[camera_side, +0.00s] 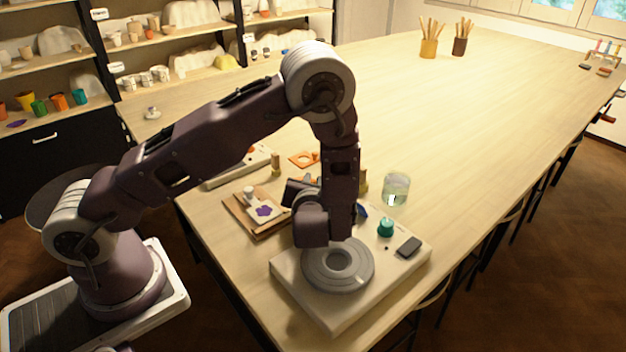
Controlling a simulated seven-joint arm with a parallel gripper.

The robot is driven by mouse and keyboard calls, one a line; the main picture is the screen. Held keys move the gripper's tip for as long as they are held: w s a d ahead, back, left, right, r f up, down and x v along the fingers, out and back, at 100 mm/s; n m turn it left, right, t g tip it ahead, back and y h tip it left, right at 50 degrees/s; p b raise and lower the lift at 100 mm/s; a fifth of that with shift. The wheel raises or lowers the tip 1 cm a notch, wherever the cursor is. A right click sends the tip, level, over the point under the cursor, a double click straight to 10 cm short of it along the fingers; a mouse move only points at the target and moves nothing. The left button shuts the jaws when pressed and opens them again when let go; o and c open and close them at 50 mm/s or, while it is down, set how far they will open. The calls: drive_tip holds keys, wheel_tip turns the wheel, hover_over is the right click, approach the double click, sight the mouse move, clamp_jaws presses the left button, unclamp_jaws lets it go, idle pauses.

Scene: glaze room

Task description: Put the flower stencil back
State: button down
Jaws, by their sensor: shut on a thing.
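My gripper (297,193) is at the end of my bent arm, over the near part of the table, mostly hidden behind my wrist. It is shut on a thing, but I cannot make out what. A white tile with a purple flower shape (263,211) is just left of it, on a brown board (238,215). I cannot tell whether that purple shape is the flower stencil or a print. An orange piece with a cut-out (304,158) lies behind the gripper. A purple flat piece (15,123) is on the left shelf.
A pale base with a grey round plate (318,278), a teal knob (385,227) and a dark pad (409,247) sits in front of my wrist. A glass jar (396,188) stands right. Behind my arm is a pale tray (222,178). The far table is largely clear.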

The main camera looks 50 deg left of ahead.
drive_tip(key=shift+f, duration=0.2)
drive_tip(key=c, duration=1.4)
unclamp_jaws()
drive_tip(key=shift+s+f, duration=0.1)
